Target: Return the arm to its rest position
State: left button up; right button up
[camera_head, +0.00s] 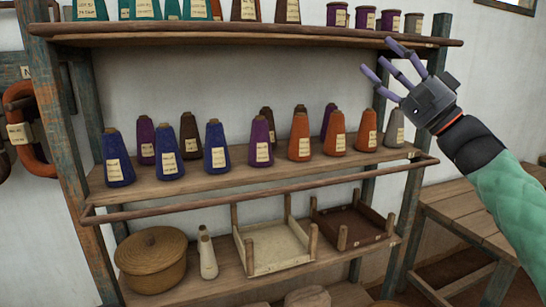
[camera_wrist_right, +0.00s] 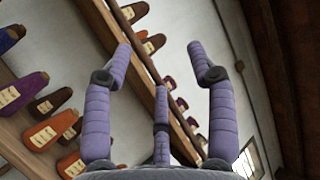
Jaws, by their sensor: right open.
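My right gripper (camera_head: 390,68) is at the upper right of the head view, in front of the right end of the shelf rack. Its purple fingers are spread apart with nothing between them, and its green-sleeved arm comes in from the right. In the right wrist view the open fingers (camera_wrist_right: 160,70) point up toward the upper shelf. My left gripper is not in the head view.
The middle shelf (camera_head: 190,180) holds several labelled yarn cones, such as a blue cone (camera_head: 118,160) and an orange cone (camera_head: 300,138). Below are a lidded basket (camera_head: 151,262) and two trays, one pale (camera_head: 275,253). A wooden table (camera_head: 470,215) stands right.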

jog(key=w+a+f+m+g+h, duration=0.1)
jog(key=w+f+m+h, duration=0.3)
jog(key=f, duration=0.6)
jog(key=w+a+f+n+h, duration=0.1)
jog(key=w+f+h, duration=0.1)
jog(key=w+f, duration=0.65)
jog(key=w+a+f+m+g+h, duration=0.1)
jog(key=w+f+m+h, duration=0.2)
jog(key=f, duration=0.9)
notch_tip(320, 180, down, 31)
jog(key=g+h, duration=0.4)
jog(key=g, duration=0.1)
jog(key=s+f+n+g+h, duration=0.1)
jog(key=s+f+g, duration=0.1)
jog(key=s+f, duration=0.55)
jog(key=s+f+n+g+h, duration=0.15)
jog(key=s+f, duration=0.35)
jog(key=f, duration=0.6)
jog(key=s+f+g+h, duration=0.1)
jog(key=s+f+g, duration=0.2)
jog(key=s+f, duration=0.45)
jog(key=s+a+f+n+g, duration=0.2)
jog(key=s+a+f+n, duration=0.1)
jog(key=s+f, duration=0.75)
jog(key=s+a+n+y, duration=0.1)
jog(key=s+a, duration=0.4)
jog(key=s, duration=0.6)
jog(key=shift+s+a+n+g, duration=0.15)
jog(key=shift+s+n+g, duration=0.25)
jog(key=shift+n, duration=0.45)
